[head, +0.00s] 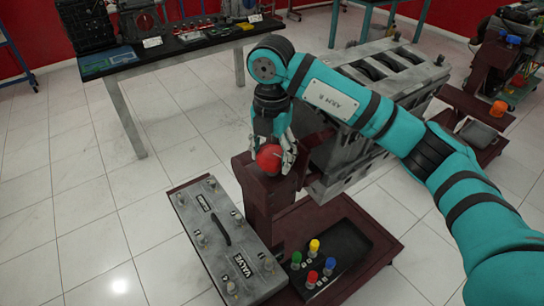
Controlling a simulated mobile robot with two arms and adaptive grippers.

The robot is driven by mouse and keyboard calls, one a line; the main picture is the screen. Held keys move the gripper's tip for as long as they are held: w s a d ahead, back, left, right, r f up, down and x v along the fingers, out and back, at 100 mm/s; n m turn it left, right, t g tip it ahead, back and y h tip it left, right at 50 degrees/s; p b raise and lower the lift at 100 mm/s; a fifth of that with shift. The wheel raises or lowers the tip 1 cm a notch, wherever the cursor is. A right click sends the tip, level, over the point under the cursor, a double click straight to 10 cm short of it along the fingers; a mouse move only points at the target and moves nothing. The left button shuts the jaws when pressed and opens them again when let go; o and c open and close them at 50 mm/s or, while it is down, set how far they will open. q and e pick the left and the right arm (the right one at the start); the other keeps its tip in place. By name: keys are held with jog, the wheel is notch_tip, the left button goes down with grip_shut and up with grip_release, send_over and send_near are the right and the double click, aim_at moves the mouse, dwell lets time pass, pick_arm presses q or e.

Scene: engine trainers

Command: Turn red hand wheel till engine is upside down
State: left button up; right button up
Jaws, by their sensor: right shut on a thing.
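The red hand wheel (268,158) shows as a round red shape at the top of the dark red stand post, partly covered by fingers. My right gripper (272,153) reaches down from above and is shut on it, with fingers on both sides. The grey engine block (408,70) is mounted on the stand behind, with a row of large dark openings on its upper face. My right arm crosses in front of it and hides much of its middle. My left gripper is out of view.
The stand's dark red base (352,284) carries a grey valve case (205,222) and a black tray (350,246) with coloured-top pieces. A table (180,50) with parts stands at the back left. Another engine stand (478,102) is at the right. The tiled floor at left is clear.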

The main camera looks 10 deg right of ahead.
aim_at(272, 153)
jog(key=shift+w+r+m+b, duration=0.15)
jog(key=shift+m+b, duration=0.2)
jog(key=shift+m, duration=1.35)
jog(key=o, duration=1.2)
jog(key=shift+c, duration=0.2)
notch_tip(272, 153, up, 12)
